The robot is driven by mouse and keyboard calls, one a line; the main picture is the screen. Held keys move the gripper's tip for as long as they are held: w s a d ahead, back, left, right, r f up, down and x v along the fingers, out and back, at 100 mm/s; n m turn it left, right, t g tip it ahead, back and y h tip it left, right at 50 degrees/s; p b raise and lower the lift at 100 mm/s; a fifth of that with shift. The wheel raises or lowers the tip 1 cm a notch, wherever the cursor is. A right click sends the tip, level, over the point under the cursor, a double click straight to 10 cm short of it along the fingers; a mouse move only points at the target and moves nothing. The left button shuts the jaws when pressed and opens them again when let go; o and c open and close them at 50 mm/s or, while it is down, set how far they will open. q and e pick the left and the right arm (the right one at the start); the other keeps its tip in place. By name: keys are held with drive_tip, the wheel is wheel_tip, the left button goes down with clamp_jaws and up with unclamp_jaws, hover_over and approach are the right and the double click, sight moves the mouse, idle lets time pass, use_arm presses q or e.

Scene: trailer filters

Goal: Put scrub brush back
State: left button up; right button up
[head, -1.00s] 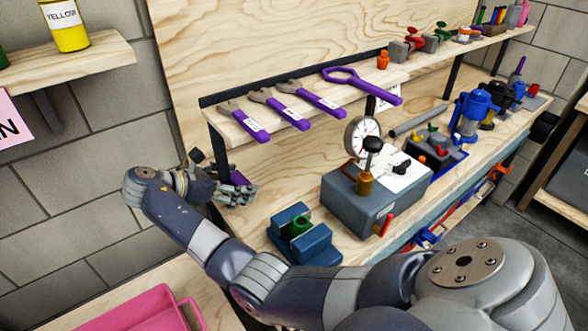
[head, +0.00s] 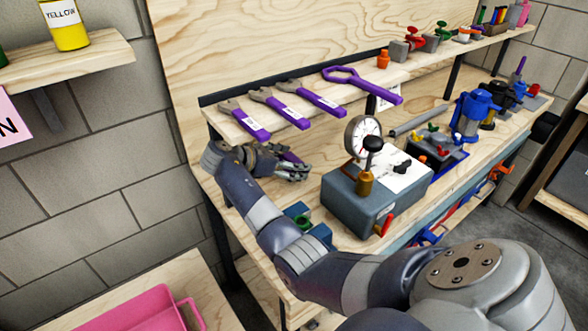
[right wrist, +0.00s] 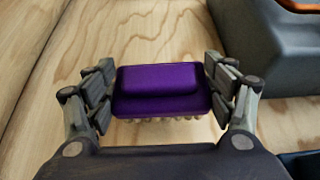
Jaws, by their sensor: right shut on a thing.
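The scrub brush (right wrist: 160,80) has a purple back and pale bristles along its lower edge in the right wrist view. My right gripper (head: 291,168) is shut on it, with one set of fingers on each short end. In the head view the purple brush (head: 290,156) shows partly between the fingers, below the shelf with purple wrenches. It is over the wooden workbench (head: 335,240), left of the grey gauge box. I cannot tell whether the bristles touch the bench top. My left gripper is not in view.
The grey box (head: 370,195) with a dial gauge stands right of my gripper. A dark teal block (head: 318,232) is partly hidden behind my forearm. The narrow shelf (head: 232,127) holding purple-handled wrenches hangs just above. A pink tray (head: 150,310) lies at lower left.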

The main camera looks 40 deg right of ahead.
drive_tip(key=shift+d, duration=0.4)
drive_tip(key=shift+f, duration=1.8)
drive_tip(key=o, duration=1.1)
drive_tip(key=shift+f, duration=0.1)
